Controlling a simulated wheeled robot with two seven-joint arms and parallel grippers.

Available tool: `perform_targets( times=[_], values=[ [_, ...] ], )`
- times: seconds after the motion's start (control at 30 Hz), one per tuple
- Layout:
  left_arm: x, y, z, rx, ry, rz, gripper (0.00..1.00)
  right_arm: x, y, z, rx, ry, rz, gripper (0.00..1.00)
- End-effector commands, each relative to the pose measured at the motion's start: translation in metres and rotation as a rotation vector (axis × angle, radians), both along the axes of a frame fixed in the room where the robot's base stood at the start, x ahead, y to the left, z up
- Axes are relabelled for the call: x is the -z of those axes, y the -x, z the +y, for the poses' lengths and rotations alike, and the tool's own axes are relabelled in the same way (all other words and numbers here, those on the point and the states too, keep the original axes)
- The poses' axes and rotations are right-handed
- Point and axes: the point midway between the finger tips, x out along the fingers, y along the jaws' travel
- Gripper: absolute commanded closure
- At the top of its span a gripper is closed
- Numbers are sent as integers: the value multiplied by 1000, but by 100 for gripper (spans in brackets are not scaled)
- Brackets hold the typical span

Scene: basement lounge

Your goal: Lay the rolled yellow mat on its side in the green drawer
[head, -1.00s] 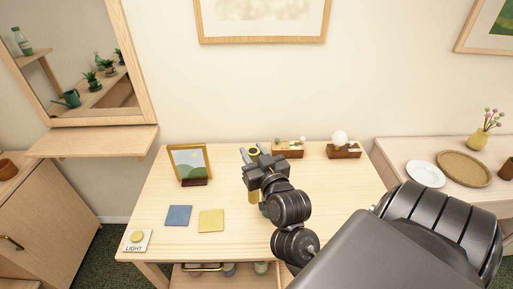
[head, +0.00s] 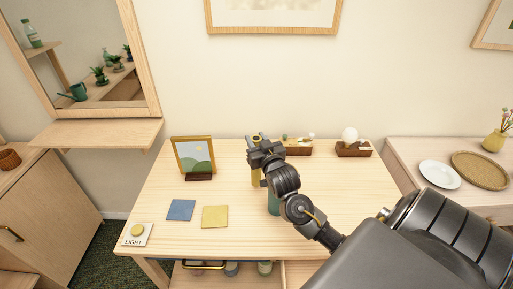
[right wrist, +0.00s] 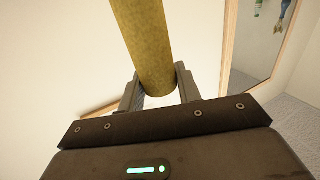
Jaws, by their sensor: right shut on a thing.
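The rolled yellow mat (head: 256,177) stands about upright in my right gripper (head: 257,143), over the middle back of the wooden table. The arm hides part of it, so I cannot tell whether its lower end touches the tabletop. In the right wrist view the mat (right wrist: 148,45) is a mottled yellow cylinder between the two fingers of the gripper (right wrist: 156,92), which are shut on it. No green drawer can be made out; below the tabletop a brass handle (head: 203,265) shows at the front. My left gripper is not in view.
A teal upright object (head: 273,203) stands partly behind my arm. A picture frame (head: 194,157), blue square (head: 181,210), yellow square (head: 215,216) and light button (head: 137,233) are on the left. Wooden holders, one with a round lamp (head: 350,138), line the back. Jars (head: 264,268) sit below the tabletop.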

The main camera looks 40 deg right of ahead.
Motion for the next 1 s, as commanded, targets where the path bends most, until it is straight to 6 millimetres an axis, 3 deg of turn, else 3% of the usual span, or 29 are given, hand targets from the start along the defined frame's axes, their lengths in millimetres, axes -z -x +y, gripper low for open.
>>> perform_targets(
  times=[0.3, 0.7, 0.73, 0.87, 1.0],
  values=[
    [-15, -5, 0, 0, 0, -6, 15, 34, -3, -3, 0, 0, 2, 90],
    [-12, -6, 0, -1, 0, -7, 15, 40, -3, -3, 0, 0, 0, 90],
    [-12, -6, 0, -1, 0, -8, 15, 39, -3, -3, 0, 1, 0, 62],
    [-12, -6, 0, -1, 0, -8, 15, 39, -3, -3, 0, 1, 0, 45],
    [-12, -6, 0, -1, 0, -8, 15, 39, -3, -3, 0, 1, 1, 45]
  ],
)
